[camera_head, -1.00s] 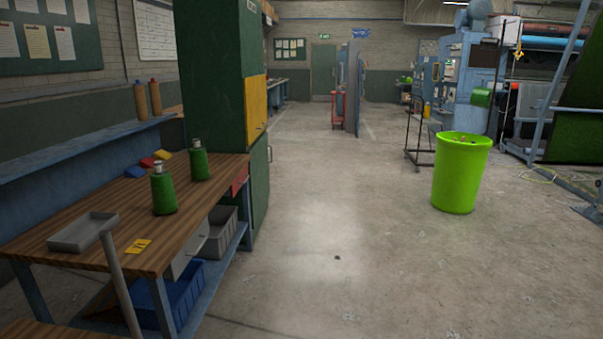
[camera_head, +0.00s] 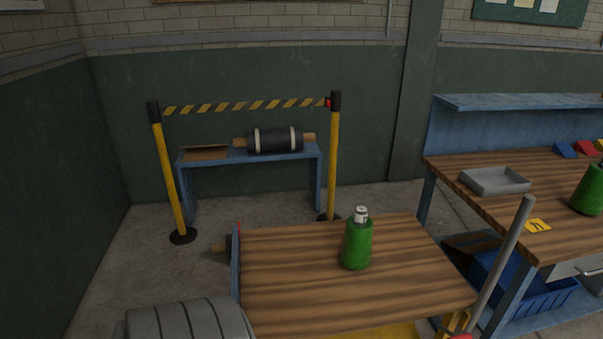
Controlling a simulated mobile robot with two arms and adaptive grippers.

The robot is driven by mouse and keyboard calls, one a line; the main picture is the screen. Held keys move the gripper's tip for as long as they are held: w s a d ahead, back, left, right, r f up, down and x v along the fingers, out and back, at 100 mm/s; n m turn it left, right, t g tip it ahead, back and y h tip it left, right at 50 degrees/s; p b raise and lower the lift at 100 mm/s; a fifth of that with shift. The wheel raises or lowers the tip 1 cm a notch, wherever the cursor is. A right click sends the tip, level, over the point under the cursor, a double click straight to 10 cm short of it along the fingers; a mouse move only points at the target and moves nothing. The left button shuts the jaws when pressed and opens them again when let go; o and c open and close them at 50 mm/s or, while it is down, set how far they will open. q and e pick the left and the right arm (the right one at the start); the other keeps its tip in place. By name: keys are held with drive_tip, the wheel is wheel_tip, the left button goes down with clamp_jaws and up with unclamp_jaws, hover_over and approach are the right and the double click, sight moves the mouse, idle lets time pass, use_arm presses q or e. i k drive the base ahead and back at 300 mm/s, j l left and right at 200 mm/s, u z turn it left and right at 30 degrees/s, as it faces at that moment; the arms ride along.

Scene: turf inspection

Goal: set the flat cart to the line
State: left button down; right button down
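A wooden-topped piece (camera_head: 300,285), which may be the flat cart, is at the bottom middle of the head view. It has a blue upright at its left edge and a slanted grey bar (camera_head: 507,255) at its right. A green bottle (camera_head: 357,245) with a pale cap stands on its top. Its underside and any wheels are hidden. A yellow surface (camera_head: 375,332) shows just below its front edge; I cannot tell whether it is a floor line. Neither gripper is in view.
A yellow-post barrier with striped tape (camera_head: 250,105) stands before a low blue bench (camera_head: 187,174) holding a dark roll (camera_head: 275,140). A workbench (camera_head: 455,170) with a grey tray (camera_head: 495,181) is at right. A grey ribbed rounded thing (camera_head: 185,322) is cut off bottom left.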

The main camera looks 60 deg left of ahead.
sight(295, 284)
drive_tip(key=u, duration=1.6)
